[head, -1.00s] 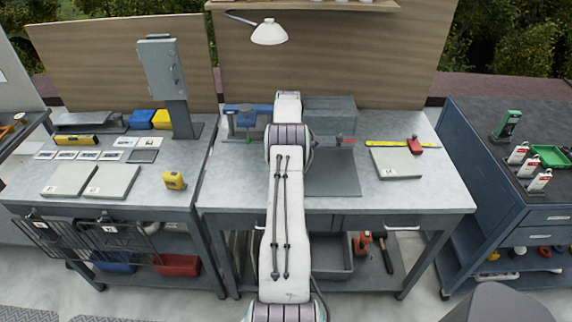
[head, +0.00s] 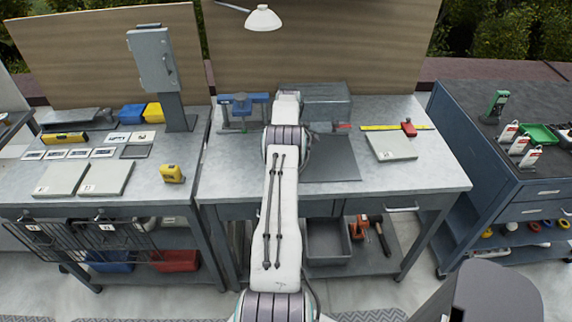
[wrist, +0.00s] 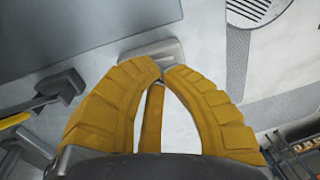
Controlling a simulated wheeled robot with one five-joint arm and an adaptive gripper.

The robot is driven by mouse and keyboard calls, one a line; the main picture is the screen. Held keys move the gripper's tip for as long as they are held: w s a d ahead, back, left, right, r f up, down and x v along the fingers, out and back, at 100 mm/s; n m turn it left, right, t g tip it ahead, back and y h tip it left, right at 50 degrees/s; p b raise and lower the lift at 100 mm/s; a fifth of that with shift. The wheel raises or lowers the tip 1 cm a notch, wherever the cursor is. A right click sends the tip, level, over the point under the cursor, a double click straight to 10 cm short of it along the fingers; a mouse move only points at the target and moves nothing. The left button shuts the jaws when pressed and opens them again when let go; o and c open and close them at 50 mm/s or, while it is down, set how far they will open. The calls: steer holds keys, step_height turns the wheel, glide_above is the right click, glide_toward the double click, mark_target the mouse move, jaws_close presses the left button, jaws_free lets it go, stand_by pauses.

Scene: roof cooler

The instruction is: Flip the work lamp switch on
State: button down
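The work lamp (head: 263,18) has a white shade on a thin arm, in front of the wood back panel at the top of the head view. I cannot make out a lamp switch. A grey box (head: 152,60) stands on a post on the left bench; I cannot tell whether it bears the switch. My gripper (wrist: 162,70) has yellow fingers, with their tips together and nothing seen held, in the wrist view. In the head view my arm reaches over the middle bench and the gripper is hidden.
The left bench has a yellow device (head: 172,173) and plates. A dark blue cabinet (head: 478,150) stands right.

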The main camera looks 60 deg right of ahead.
steer(key=f+b, duration=0.1)
steer(key=b, duration=0.2)
steer(key=shift+a+f, duration=0.1)
steer(key=shift+f, duration=0.05)
steer(key=shift+s+a+b, duration=0.1)
steer(key=shift+b, duration=0.3)
steer(key=shift+a, duration=0.1)
steer(key=shift+d, duration=0.3)
steer(key=shift+w+d, duration=0.45)
steer(key=shift+r, duration=0.25)
